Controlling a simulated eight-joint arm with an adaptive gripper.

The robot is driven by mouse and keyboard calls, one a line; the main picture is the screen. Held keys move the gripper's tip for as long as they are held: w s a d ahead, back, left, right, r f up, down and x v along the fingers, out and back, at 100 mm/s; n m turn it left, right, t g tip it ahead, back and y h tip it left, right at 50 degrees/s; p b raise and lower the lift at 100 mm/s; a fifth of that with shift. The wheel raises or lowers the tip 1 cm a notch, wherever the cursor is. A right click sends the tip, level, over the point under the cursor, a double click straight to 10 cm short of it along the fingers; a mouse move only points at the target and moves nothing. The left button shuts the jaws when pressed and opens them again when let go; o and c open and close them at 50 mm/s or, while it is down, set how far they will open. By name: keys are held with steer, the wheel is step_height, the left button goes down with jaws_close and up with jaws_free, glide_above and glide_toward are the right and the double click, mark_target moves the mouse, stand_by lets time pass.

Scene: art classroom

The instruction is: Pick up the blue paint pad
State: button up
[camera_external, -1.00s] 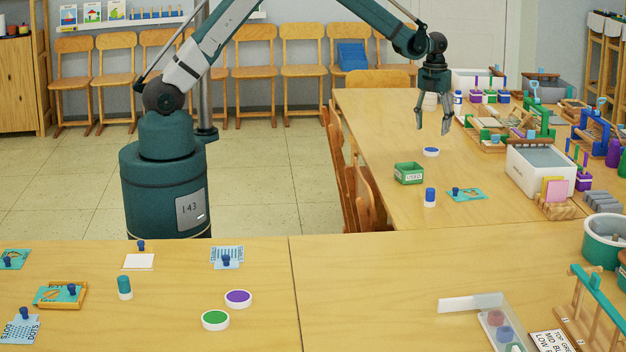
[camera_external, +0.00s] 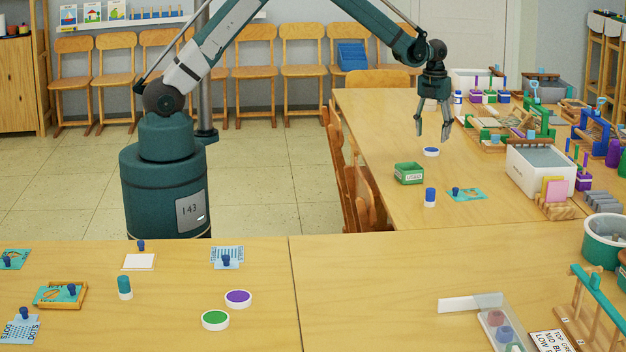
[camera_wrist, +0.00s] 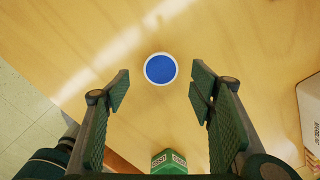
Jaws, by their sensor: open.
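The blue paint pad (camera_external: 431,152) is a small round white dish with a blue top, lying flat on the right-hand table. In the wrist view the pad (camera_wrist: 160,69) is in full sight, a little above the fingertips and between their lines. My gripper (camera_external: 432,134) is open and empty, pointing down just above the pad in the external view. In the wrist view my gripper (camera_wrist: 158,85) has its two fingers spread wider than the pad, one at each side. The fingers appear apart from the pad.
A green box (camera_external: 408,173) stands near the pad; it also shows in the wrist view (camera_wrist: 169,161). A blue-topped stamp (camera_external: 430,197) and a teal card (camera_external: 466,194) are nearer the camera. A white bin (camera_external: 541,172) stands to the right. Green and purple pads (camera_external: 215,320) lie on the front table.

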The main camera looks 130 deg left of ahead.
mark_target(431, 150)
steer(key=shift+w+d+f+b, duration=0.1)
steer(key=shift+f+b, duration=0.7)
steer(key=shift+f, duration=1.8)
steer(key=c, duration=1)
